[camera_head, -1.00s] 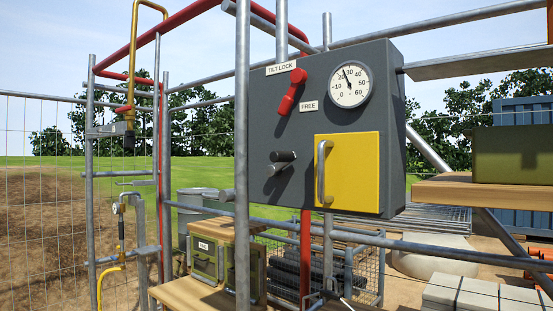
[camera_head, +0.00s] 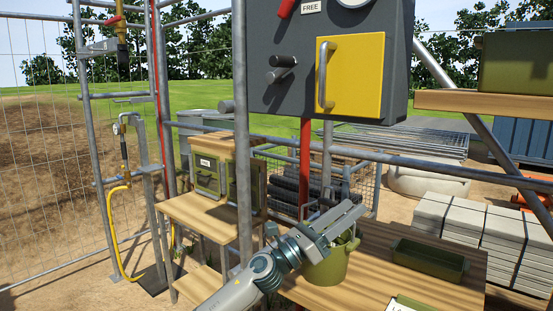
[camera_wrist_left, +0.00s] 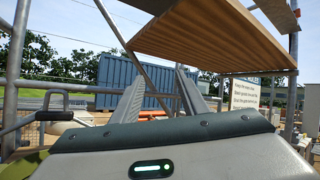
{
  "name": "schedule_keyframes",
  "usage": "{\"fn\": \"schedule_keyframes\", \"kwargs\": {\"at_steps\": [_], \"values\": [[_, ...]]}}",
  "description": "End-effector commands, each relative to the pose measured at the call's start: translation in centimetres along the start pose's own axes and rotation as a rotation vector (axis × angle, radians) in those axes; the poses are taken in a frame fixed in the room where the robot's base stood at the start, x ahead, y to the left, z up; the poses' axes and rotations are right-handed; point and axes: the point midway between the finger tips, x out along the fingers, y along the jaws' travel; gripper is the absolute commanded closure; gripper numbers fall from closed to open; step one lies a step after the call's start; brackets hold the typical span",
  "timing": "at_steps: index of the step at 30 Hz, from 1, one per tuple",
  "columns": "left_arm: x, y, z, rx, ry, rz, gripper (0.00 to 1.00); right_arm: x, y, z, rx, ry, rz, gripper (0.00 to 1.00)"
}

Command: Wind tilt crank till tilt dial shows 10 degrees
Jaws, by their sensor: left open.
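The grey panel (camera_head: 398,65) carries a crank with a dark cylindrical grip (camera_head: 283,61), left of a yellow door (camera_head: 362,75) with a metal handle. The tilt dial (camera_head: 352,3) is cut by the top edge, so its needle is hidden now. The red tilt lock lever (camera_head: 285,8) is partly cut off, beside the FREE label (camera_head: 312,6). My left gripper (camera_head: 356,209) is open and empty, below the panel and in front of a green bucket, well away from the crank. Its two fingers (camera_wrist_left: 160,80) stand apart in the left wrist view. My right gripper is not in view.
An upright scaffold pole (camera_head: 243,150) stands left of the panel, and a horizontal rail (camera_head: 420,162) crosses below it. The green bucket (camera_head: 326,268) and a green tray (camera_head: 430,260) are on a wooden table (camera_head: 345,297). A wooden shelf (camera_wrist_left: 210,40) overhangs in the wrist view.

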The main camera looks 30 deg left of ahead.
Motion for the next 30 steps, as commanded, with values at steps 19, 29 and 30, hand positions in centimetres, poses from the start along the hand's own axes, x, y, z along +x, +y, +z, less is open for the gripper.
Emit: {"fn": "schedule_keyframes", "kwargs": {"at_steps": [19, 29, 30], "values": [[1.5, -12.6, 22.8, 2.223, 0.130, -0.691, 0.60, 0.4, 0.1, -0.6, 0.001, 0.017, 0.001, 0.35], [-4.8, -9.1, 36.6, -2.894, -0.557, 0.701, 0.60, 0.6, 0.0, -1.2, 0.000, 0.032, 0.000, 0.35], [-5.7, -8.7, 38.0, -2.820, -0.594, 0.671, 0.60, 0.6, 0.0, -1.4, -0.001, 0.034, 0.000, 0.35]]}}
